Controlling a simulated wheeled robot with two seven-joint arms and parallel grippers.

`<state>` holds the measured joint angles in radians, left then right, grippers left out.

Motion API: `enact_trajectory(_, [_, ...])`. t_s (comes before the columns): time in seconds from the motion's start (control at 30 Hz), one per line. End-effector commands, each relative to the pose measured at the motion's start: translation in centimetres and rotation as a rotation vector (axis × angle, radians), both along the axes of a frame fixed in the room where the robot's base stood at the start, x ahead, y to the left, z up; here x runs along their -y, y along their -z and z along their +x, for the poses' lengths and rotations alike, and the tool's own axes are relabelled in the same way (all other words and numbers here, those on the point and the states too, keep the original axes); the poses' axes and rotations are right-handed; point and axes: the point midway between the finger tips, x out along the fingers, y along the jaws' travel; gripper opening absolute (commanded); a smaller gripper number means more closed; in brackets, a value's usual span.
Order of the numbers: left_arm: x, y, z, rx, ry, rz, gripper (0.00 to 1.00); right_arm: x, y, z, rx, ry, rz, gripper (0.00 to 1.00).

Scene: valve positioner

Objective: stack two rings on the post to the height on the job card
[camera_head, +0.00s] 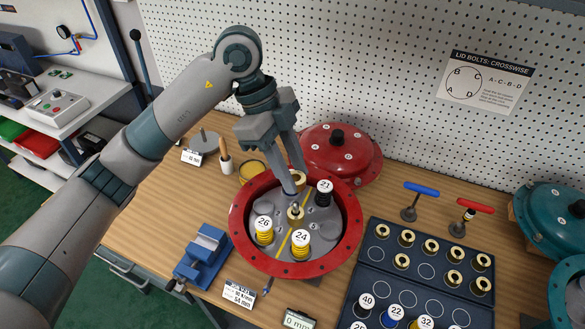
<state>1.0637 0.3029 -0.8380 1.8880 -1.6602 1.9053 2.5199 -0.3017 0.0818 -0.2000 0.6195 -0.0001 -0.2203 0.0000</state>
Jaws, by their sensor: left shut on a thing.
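The post (295,205) stands in the middle of the open red round housing (239,232), with a brass ring (295,214) around its lower part. My left gripper (297,181) reaches down into the housing and is shut on another brass ring (299,177), just above and behind the post. The fingers partly hide this ring, and I cannot tell whether it touches the post. The job card (239,293) stands in front of the housing; its last line seems to read 54 mm. My right gripper is not in view.
Springs capped 26 (264,231), 24 (300,244) and 21 (324,193) stand around the post. A dark tray (377,278) holds several brass rings and numbered springs. A blue vise (203,256), a red lid (340,152) and a gauge reading 0 mm (300,319) are nearby.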

Motion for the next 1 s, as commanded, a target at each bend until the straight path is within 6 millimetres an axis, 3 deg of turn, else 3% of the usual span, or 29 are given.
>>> enact_trajectory(0.7, [0.0, 3.8, 0.0, 0.001, 0.001, -0.001, 0.04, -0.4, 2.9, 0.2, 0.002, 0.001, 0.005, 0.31])
enact_trajectory(1.0, [0.0, 4.4, 0.0, 0.001, 0.001, -0.001, 0.04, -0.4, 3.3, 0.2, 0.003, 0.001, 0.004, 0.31])
